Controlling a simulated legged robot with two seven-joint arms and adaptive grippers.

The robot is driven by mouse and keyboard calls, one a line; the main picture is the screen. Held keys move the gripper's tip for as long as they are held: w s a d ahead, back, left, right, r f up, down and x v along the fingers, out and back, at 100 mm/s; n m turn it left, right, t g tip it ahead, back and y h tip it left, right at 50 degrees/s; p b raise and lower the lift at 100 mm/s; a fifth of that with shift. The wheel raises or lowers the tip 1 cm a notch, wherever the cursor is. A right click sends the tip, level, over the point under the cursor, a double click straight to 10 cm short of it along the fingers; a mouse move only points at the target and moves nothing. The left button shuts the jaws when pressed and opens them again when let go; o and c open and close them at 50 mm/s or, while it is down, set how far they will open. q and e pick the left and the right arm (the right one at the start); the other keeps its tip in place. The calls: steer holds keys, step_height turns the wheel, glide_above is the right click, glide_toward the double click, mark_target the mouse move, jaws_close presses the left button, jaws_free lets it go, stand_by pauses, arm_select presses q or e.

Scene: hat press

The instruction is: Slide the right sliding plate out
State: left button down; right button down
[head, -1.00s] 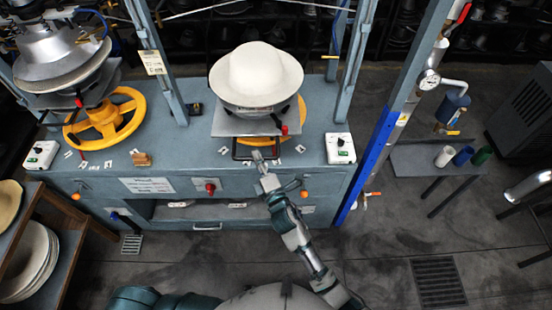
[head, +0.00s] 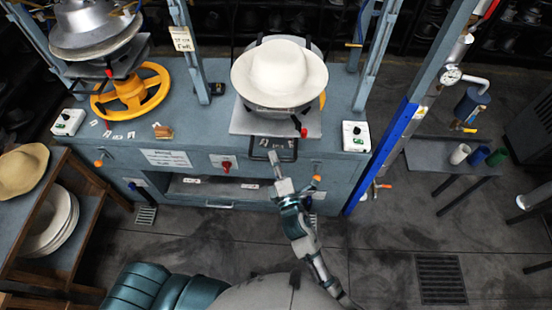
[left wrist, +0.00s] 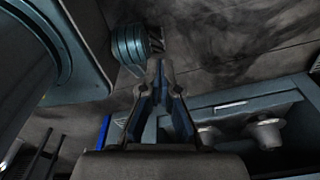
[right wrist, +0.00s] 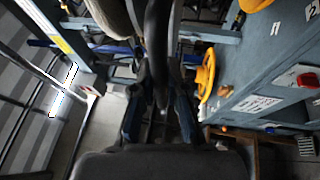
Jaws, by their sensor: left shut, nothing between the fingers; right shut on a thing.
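The right sliding plate (head: 243,122) is a flat grey square on the press bench, carrying a metal form with a cream hat (head: 280,72) on it. Its black loop handle (head: 256,146) sticks out toward me near the bench's front edge. My right gripper (head: 276,165) is shut on this handle, with its arm coming up from below. In the right wrist view the dark handle bar (right wrist: 158,50) runs between the fingers (right wrist: 160,105). My left gripper (left wrist: 162,75) is shut and empty in the left wrist view, apart from the bench; it is not visible in the head view.
The left press has a yellow handwheel (head: 130,92) and a metal form. White control boxes (head: 68,122) (head: 355,136) sit at both bench ends. A blue-edged post (head: 388,150) stands right of the bench. A wooden hat rack (head: 85,225) is at left. Floor before the bench is open.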

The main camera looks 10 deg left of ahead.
steer(key=c, duration=1.2)
jaws_free()
steer(key=shift+s+a+f, duration=0.2)
steer(key=shift+a+f, duration=0.05)
steer(key=shift+c, duration=0.2)
steer(key=shift+o, duration=0.3)
steer(key=shift+s+a+r, duration=0.1)
steer(key=shift+a+r, duration=0.05)
steer(key=shift+a, duration=0.1)
arm_select(q)
steer(key=shift+s+a, duration=0.15)
steer(key=shift+a, duration=0.4)
arm_select(e)
steer(key=v, duration=1.1)
steer(key=shift+s, duration=0.35)
arm_select(q)
steer(key=shift+f, duration=0.1)
steer(key=shift+d, duration=0.15)
arm_select(e)
steer(key=shift+d, duration=0.3)
